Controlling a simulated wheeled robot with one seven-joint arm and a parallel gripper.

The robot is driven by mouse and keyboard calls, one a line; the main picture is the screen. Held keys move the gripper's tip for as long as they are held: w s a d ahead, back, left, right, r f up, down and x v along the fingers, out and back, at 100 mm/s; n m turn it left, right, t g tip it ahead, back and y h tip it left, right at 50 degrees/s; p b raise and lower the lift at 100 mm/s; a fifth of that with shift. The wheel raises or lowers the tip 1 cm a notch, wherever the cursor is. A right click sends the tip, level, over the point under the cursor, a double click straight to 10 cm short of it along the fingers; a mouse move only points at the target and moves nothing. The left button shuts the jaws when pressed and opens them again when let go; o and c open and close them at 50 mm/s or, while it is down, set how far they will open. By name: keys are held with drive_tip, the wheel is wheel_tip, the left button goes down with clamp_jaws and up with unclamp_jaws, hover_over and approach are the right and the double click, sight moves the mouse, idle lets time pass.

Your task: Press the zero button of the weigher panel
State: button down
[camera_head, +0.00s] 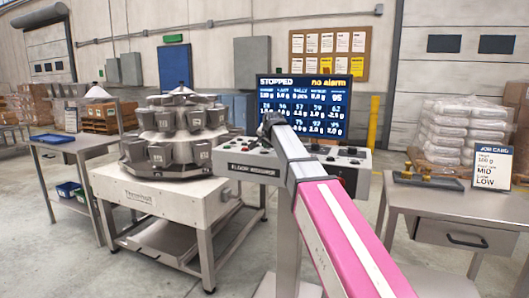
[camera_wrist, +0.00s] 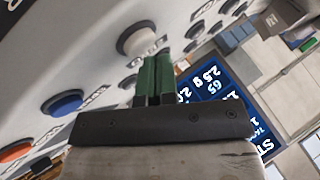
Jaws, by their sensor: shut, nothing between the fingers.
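The weigher panel (camera_head: 232,158) is a pale sloped console on a post below a blue screen (camera_head: 305,97) reading "STOPPED" and "no alarm". My gripper (camera_head: 272,121) is over the panel's left part and hides some of its controls. In the wrist view its green fingers (camera_wrist: 154,74) are shut and empty. Their tips are close beside a pale round button (camera_wrist: 137,40) with a dark ring; I cannot tell whether they touch. A blue button (camera_wrist: 63,102) and an orange button (camera_wrist: 15,152) sit further left. The button labels are too blurred to read, so I cannot tell which is zero.
The multihead weigher (camera_head: 175,135) stands on a pale bench (camera_head: 170,200) left of the panel. A steel table (camera_head: 455,207) with a job card (camera_head: 491,167) stands at the right. More round buttons (camera_wrist: 195,30) lie beyond the fingers in the wrist view.

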drive_tip(key=shift+f, duration=0.45)
idle(0.4)
drive_tip(key=shift+r, duration=0.9)
drive_tip(key=shift+r, duration=2.5)
